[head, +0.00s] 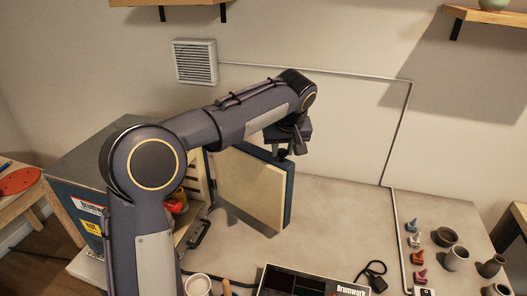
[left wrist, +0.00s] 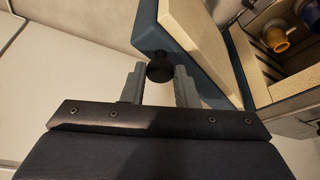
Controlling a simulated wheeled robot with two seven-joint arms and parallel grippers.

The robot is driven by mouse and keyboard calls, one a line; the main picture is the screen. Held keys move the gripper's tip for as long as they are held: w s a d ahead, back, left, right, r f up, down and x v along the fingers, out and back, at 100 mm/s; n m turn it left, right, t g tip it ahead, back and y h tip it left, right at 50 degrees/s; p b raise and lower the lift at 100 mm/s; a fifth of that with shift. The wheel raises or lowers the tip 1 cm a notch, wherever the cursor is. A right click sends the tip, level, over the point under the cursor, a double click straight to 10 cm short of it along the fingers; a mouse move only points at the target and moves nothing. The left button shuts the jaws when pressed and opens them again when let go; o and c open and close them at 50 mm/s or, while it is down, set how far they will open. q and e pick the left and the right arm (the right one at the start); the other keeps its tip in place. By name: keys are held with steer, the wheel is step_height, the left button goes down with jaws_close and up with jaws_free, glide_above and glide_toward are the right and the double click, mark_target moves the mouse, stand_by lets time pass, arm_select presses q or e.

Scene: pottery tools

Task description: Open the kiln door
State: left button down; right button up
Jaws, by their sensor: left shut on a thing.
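The kiln (head: 82,175) is a grey box with labels at the left of the worktop, partly hidden by my left arm. Its door (head: 250,187), cream inside with a dark blue shell, stands swung wide open to the right. My left gripper (head: 293,150) is at the door's upper right end. In the left wrist view, its fingers (left wrist: 160,85) are shut on the black door knob (left wrist: 160,70), beside the blue door edge (left wrist: 152,32). The kiln's inside shows at the right of that view, with a yellow pot (left wrist: 276,38). My right gripper is out of view.
A control box (head: 310,283) and a white cup (head: 197,285) are at the worktop's front. Small dark pots (head: 455,258) and coloured bottles (head: 417,258) stand at the right. A wall vent (head: 195,62) is behind.

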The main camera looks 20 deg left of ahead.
arm_select(q)
steer(key=w+n+y, duration=0.1)
steer(key=w+n, duration=0.2)
steer(key=w, duration=0.5)
steer(key=shift+w+n+g, duration=0.3)
steer(key=shift+g, duration=0.1)
steer(key=shift+d, duration=0.1)
steer(key=c, duration=1.1)
jaws_free()
steer(key=shift+c, duration=0.2)
steer(key=shift+r, duration=0.1)
steer(key=v, duration=0.7)
steer(key=shift+s+r, duration=0.2)
steer(key=shift+r, duration=0.05)
